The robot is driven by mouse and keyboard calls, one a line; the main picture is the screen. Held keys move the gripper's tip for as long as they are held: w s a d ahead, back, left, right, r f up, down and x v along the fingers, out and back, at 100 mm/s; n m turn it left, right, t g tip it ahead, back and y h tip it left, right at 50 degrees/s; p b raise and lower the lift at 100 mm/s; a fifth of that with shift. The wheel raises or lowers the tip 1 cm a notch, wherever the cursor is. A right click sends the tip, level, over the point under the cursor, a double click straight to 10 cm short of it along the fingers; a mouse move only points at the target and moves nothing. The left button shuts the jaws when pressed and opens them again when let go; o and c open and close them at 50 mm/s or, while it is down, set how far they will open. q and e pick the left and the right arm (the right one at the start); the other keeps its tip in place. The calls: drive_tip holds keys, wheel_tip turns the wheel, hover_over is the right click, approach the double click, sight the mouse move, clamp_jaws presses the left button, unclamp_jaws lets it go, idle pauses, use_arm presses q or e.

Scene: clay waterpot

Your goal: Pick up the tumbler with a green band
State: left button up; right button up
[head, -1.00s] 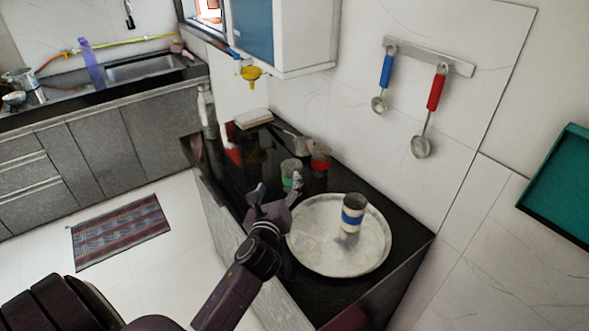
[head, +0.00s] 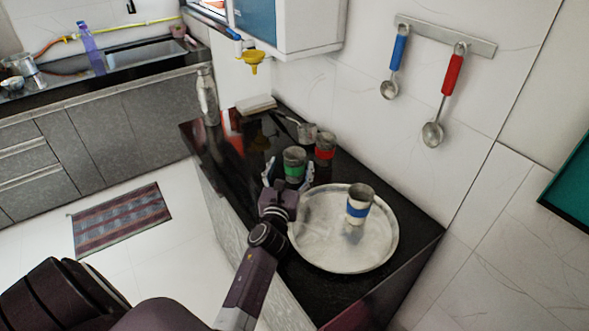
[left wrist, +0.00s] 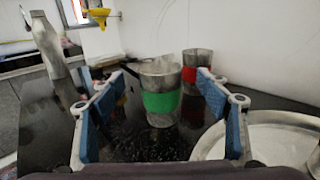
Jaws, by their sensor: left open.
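The tumbler with a green band (head: 294,166) stands upright on the black counter. In the left wrist view it (left wrist: 160,103) is ahead, roughly centred between the fingers. My left gripper (head: 289,174) is open, its two blue-padded fingers (left wrist: 163,115) spread to either side of the tumbler's line, and nothing is held. In the left wrist view the tumbler appears at or just beyond the fingertips; I cannot tell the exact gap. My right gripper is not in view.
A tumbler with a red band (head: 325,147) stands close behind the green one. A round metal tray (head: 325,257) holds a blue-banded tumbler (head: 359,204) to the right. A metal bottle (head: 208,96) stands at the counter's far left. A small metal pot (head: 307,133) is behind.

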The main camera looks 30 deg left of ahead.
sight(297, 149)
use_arm(q)
drive_tip(key=x, duration=0.5)
drive_tip(key=shift+w+a, duration=0.15)
drive_tip(key=shift+w, duration=0.25)
drive_tip(key=c, duration=1.6)
drive_tip(key=shift+r, duration=0.15)
